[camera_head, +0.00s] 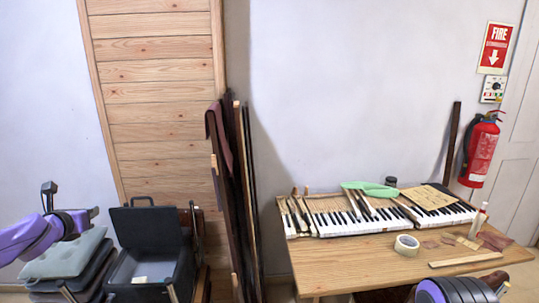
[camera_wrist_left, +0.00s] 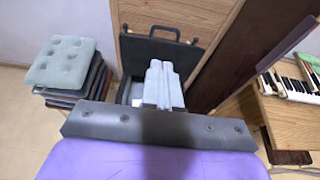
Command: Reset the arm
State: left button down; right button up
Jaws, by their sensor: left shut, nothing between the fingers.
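My left arm comes in from the left in the head view, and its gripper (camera_head: 92,212) is raised over the stack of cushioned seats, left of the open black case. In the left wrist view its pale fingers (camera_wrist_left: 162,85) are together with nothing between them. They appear in front of the open case in that picture. Part of my right arm shows as a purple link at the bottom right of the head view; its gripper is out of sight.
The wooden table (camera_head: 336,262) holds the piano keyboard (camera_head: 335,222), a tape roll (camera_head: 407,245) and a green cloth (camera_head: 370,188). The seat stack (camera_head: 68,256) and black case (camera_head: 150,235) stand at left. Dark boards (camera_head: 240,195) lean on the wall beside the table.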

pick_arm(q)
jog(key=s+d+f+m+g+y+b, duration=0.1)
jog(key=s+d+f+m+g, duration=0.1)
jog(key=s+d+f+m, duration=0.45)
jog(key=s+d+f+m+g+y+b, duration=0.1)
jog(key=s+d+f+m, duration=0.25)
jog(key=f+m, duration=0.6)
jog(key=s+d+f+m+g+b, duration=0.2)
jog(key=s+d+f+m, duration=0.25)
jog(key=f, duration=0.75)
jog(key=s+d+f+m+g+b, duration=0.1)
jog(key=s+d+f+m+g, duration=0.1)
jog(key=s+f, duration=0.4)
jog(key=s+d+f+m+g+b, duration=0.1)
jog(key=s+f+m, duration=0.4)
jog(key=s, duration=0.8)
jog(key=s+d+f+m+g+b, duration=0.1)
jog(key=s+d+f+m+g, duration=0.1)
jog(key=s+f, duration=0.6)
jog(key=shift+s+d+f+m+g+h, duration=0.3)
jog(key=shift+s+d+m, duration=0.3)
jog(key=shift+s, duration=0.65)
pick_arm(e)
notch_tip(320, 180, down, 7)
jog(key=shift+s+f, duration=0.15)
jog(key=shift+s, duration=0.25)
pick_arm(q)
jog(key=shift+w, duration=0.15)
pick_arm(e)
jog(key=shift+a, duration=0.1)
